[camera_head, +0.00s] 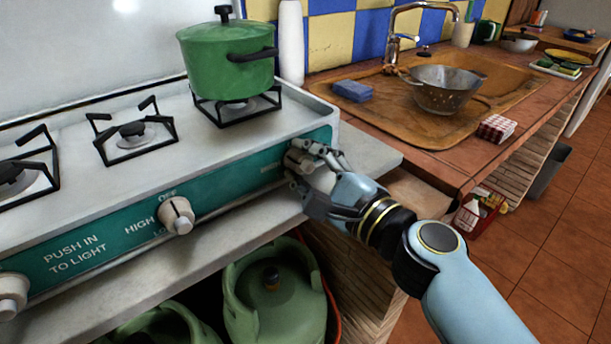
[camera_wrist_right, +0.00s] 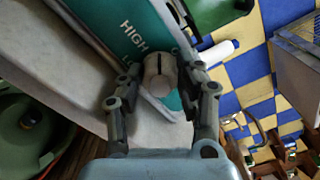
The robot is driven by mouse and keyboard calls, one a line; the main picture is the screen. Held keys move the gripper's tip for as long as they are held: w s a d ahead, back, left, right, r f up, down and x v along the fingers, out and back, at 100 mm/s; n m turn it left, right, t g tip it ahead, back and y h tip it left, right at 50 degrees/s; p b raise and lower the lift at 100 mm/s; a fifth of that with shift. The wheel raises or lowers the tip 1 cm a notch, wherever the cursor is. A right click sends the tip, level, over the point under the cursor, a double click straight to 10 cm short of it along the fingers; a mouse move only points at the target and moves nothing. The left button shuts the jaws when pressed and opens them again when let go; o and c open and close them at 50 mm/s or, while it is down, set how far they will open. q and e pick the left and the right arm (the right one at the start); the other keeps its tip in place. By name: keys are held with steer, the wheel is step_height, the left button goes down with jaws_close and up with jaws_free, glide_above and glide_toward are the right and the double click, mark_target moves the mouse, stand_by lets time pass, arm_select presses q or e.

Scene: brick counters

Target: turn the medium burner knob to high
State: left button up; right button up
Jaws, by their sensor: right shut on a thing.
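The teal stove front (camera_head: 230,182) carries three cream knobs. The left knob (camera_head: 10,297) is partly cut off by the frame edge. The middle knob (camera_head: 177,215) has OFF above it and HIGH to its left. My right gripper (camera_head: 303,172) is shut on the right knob (camera_head: 298,156), whose face is largely hidden by the fingers in the head view. In the right wrist view, the right knob (camera_wrist_right: 159,75) sits between the two fingers of my right gripper (camera_wrist_right: 160,95), with a dark slot across it and HIGH printed beside it. No label naming the medium burner is visible. My left gripper is not in view.
A green pot (camera_head: 225,58) stands on the right burner, above the held knob. Other burners (camera_head: 135,137) are empty. Green gas bottles (camera_head: 275,300) stand below the ledge. A sink (camera_head: 420,130) with a colander (camera_head: 445,90) is at the right.

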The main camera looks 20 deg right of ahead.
steer(key=n+b, duration=0.2)
steer(key=n, duration=0.2)
steer(key=shift+f+b, duration=0.25)
steer(key=shift+b, duration=0.15)
steer(key=shift+r+n+b, duration=0.1)
steer(key=shift+n+b, duration=0.45)
steer(key=shift+n, duration=0.55)
steer(key=o, duration=1)
steer(key=shift+o, duration=0.7)
steer(key=shift+a, duration=0.1)
